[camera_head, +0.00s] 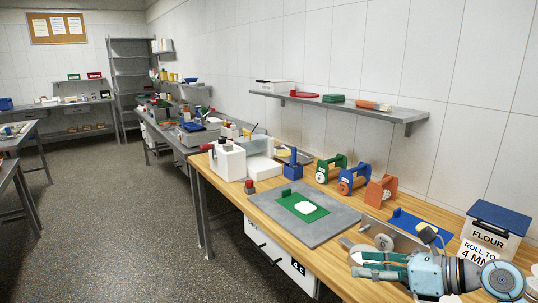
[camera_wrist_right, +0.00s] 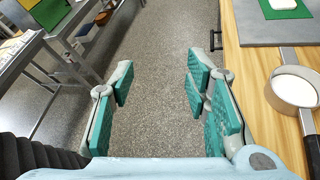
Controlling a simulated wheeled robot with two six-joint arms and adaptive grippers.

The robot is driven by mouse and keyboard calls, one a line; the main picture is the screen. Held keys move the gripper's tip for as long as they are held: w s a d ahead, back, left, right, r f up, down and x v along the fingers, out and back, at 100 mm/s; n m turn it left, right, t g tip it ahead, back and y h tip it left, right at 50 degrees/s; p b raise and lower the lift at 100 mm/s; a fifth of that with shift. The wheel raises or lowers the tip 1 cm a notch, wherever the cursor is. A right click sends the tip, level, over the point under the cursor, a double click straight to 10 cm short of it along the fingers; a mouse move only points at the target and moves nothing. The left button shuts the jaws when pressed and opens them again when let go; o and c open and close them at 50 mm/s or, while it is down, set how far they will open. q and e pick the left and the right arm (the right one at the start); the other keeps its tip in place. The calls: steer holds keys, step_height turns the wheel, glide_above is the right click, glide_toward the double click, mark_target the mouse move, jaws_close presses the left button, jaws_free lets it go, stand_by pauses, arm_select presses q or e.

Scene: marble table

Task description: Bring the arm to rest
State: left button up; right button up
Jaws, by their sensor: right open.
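My right gripper (camera_head: 372,265) reaches in from the lower right in the head view, over the front part of the wooden table. In the right wrist view the right gripper (camera_wrist_right: 160,95) has its teal-padded fingers wide apart, with only the speckled floor between them. It is open and holds nothing. The table edge lies to the right of the fingers in that view. My left gripper is not in either view.
A grey board (camera_head: 265,229) with a green mat (camera_head: 291,200) and white piece (camera_head: 304,208) lies on the table (camera_head: 333,262). A flour bin (camera_head: 487,237) stands at right. A round metal cup (camera_wrist_right: 291,90) shows near the fingers. Open floor (camera_head: 120,220) lies left.

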step_height(320, 180, up, 8)
steer(key=s+m+t, duration=0.2)
steer(key=m+t, duration=1)
steer(key=m, duration=0.3)
steer(key=s+d+f+m+g+h, duration=0.3)
steer(key=d+f+m+h, duration=0.2)
steer(key=f+m+h, duration=0.45)
steer(key=s+d+f+m+g+h, duration=0.35)
steer(key=d+f+m+h, duration=0.3)
steer(key=f+m, duration=0.55)
steer(key=s+a+f+m+g+y, duration=0.25)
steer(key=s+a+f+g, duration=0.2)
steer(key=s+f, duration=0.4)
steer(key=s+a+f+m+g+y, duration=0.1)
steer(key=s+a+f+m+g, duration=0.3)
steer(key=s, duration=0.7)
steer(key=s+d+f+g, duration=0.1)
steer(key=s+f+g, duration=0.1)
steer(key=f, duration=0.9)
steer(key=s+d+f+g, duration=0.1)
steer(key=f, duration=0.9)
steer(key=s+f+g, duration=0.1)
steer(key=s+f, duration=1.1)
steer(key=s, duration=0.2)
steer(key=shift+f+y, duration=0.35)
steer(key=shift+f, duration=0.05)
